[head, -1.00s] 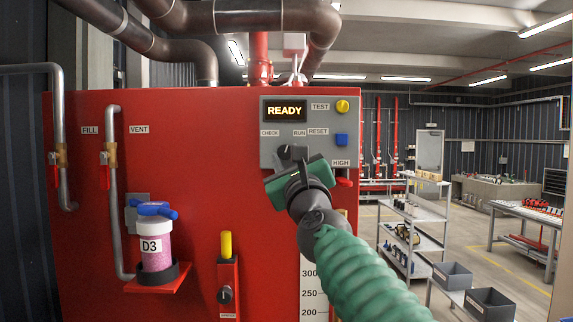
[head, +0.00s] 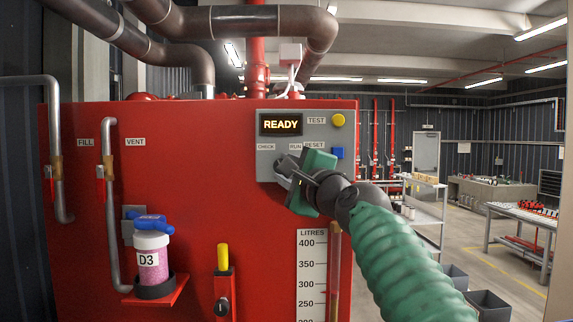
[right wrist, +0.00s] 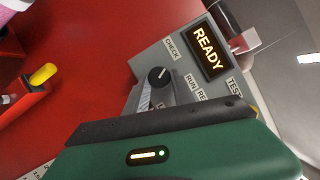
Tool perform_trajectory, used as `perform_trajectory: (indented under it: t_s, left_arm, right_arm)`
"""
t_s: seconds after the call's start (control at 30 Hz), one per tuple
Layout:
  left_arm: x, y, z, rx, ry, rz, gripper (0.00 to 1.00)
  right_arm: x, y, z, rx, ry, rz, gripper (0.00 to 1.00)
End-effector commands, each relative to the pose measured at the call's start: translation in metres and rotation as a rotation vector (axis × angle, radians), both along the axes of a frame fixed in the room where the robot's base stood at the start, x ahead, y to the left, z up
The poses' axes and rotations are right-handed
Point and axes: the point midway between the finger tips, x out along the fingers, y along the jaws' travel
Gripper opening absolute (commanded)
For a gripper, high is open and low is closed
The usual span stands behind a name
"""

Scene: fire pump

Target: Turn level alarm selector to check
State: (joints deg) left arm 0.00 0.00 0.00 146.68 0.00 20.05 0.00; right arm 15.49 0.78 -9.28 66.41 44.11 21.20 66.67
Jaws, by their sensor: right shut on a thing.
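The grey control panel (head: 266,168) on the red cabinet carries a lit READY display (head: 281,124). CHECK and RUN labels sit below the display. The selector's black round knob (right wrist: 159,77) shows in the right wrist view, its white mark pointing roughly between CHECK (right wrist: 172,48) and RUN (right wrist: 191,84). In the head view the knob is largely hidden by my right gripper (head: 287,167). That gripper is shut on the selector, its fingers reaching in from the lower right. Part of the grip is hidden by its green body. My left gripper is not in view.
A yellow TEST button (head: 338,120) and a blue RESET button (head: 337,153) are close to my right gripper. A D3 bottle (head: 152,258) stands on a red shelf, and a litre gauge (head: 312,265) is below. Shelves (head: 426,205) stand at the right.

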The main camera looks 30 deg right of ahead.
Motion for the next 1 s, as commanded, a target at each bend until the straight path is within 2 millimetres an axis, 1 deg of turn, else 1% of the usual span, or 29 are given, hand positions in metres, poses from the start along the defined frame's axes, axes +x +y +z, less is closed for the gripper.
perform_trajectory:
  t_s: [0.03,0.1,0.33,0.6,0.97,1.0]
  left_arm:
    - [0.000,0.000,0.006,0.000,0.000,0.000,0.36]
    - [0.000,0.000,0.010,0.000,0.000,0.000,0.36]
    - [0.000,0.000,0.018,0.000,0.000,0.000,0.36]
    - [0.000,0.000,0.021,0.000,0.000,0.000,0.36]
    - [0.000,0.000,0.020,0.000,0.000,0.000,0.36]
    - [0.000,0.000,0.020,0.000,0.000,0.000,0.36]
  right_arm:
    - [0.002,0.000,0.000,-0.028,0.026,0.004,0.00]
    - [0.002,0.000,0.000,-0.067,0.051,0.004,0.00]
    - [0.002,0.000,-0.001,-0.161,0.111,0.004,0.00]
    - [0.003,0.000,-0.003,-0.204,0.138,0.005,0.00]
    - [0.003,0.000,-0.005,-0.208,0.142,0.006,0.00]
    - [0.003,0.000,-0.005,-0.208,0.142,0.006,0.32]
